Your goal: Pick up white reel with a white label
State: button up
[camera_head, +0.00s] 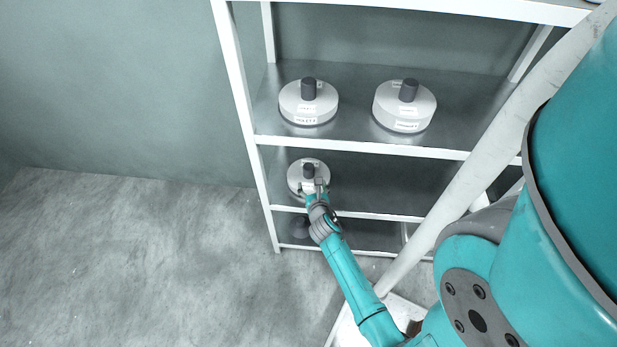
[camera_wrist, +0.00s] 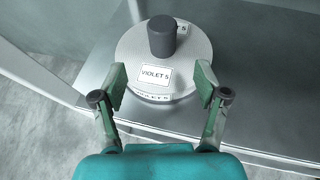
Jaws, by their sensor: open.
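A white reel (camera_wrist: 192,55) with a dark grey knob (camera_wrist: 161,36) and a white label reading "VIOLET 5" (camera_wrist: 155,75) lies flat on a grey metal shelf in the wrist view. In the head view the same reel (camera_head: 296,172) is on the middle shelf, at its left end, partly hidden by my gripper. My gripper (camera_wrist: 160,80) is open. Its two fingers point toward the reel's near edge, one on each side of the label, with nothing between them that I can see gripped. Whether the fingertips touch the reel I cannot tell.
Two similar white reels, one on the left (camera_head: 308,103) and one on the right (camera_head: 404,106), stand on the shelf above. The white rack post (camera_head: 236,90) is close on the left. A shelf edge (camera_head: 375,149) runs above my gripper. The floor (camera_head: 130,260) at left is clear.

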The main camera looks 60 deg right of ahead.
aim_at(309, 173)
jog(key=shift+x, duration=5.5)
jog(key=shift+s+d+r, duration=0.15)
jog(key=shift+c, duration=0.2)
grip_shut()
